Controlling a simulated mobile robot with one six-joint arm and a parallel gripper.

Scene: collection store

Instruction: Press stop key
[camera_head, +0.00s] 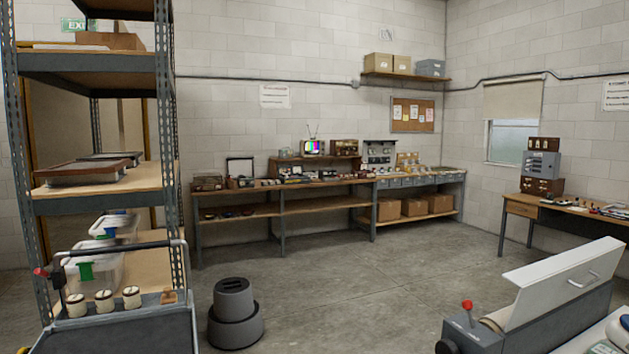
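No stop key can be made out in this view. Several small devices stand on the long workbench (330,183) along the back wall, too small and far to show single keys. Among them are a small TV with colour bars (313,147), a dark wooden unit (344,147) and a grey panel device (379,153). A grey stacked unit (541,164) stands on the desk at the right. My gripper is not in view.
A metal shelf rack (95,190) and a cart (120,325) with spools stand at left. A machine with a white lid (565,283) and red-knobbed lever (467,306) fills the lower right. The middle floor is clear.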

